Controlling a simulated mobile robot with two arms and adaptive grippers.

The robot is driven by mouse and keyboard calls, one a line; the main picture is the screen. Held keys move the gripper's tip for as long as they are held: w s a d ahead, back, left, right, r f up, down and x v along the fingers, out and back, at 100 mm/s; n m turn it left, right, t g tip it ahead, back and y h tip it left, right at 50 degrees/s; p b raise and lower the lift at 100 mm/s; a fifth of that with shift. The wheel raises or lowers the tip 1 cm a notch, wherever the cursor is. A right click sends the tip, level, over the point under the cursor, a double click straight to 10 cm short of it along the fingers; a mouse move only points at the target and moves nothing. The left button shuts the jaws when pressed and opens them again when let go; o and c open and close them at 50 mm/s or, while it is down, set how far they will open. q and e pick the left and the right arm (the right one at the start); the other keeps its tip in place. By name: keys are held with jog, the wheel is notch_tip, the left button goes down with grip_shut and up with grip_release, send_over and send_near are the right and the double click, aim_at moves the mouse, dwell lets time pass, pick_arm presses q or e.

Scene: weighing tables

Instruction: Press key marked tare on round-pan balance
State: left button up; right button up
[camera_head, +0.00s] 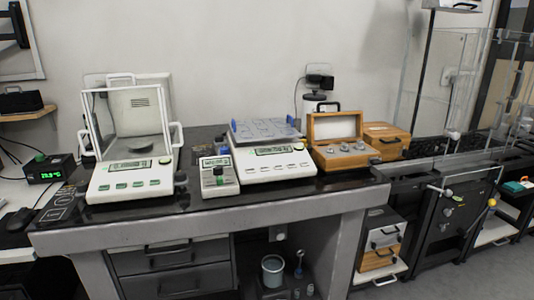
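The round-pan balance (133,181) stands at the left of the dark-topped weighing table, inside a glass draft shield (104,125). Its round pan (137,146) shows behind the front panel and looks empty. A display (130,165) and a row of green keys (138,184) run along its sloping front. The key markings are too small to read, so I cannot tell which is tare. Neither of my grippers is in view.
A second balance (270,173) with a flat square top stands to the right, with a small keyed device (219,176) between them. A wooden weight box (345,158) stands open further right. The table's front edge (220,211) is clear.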

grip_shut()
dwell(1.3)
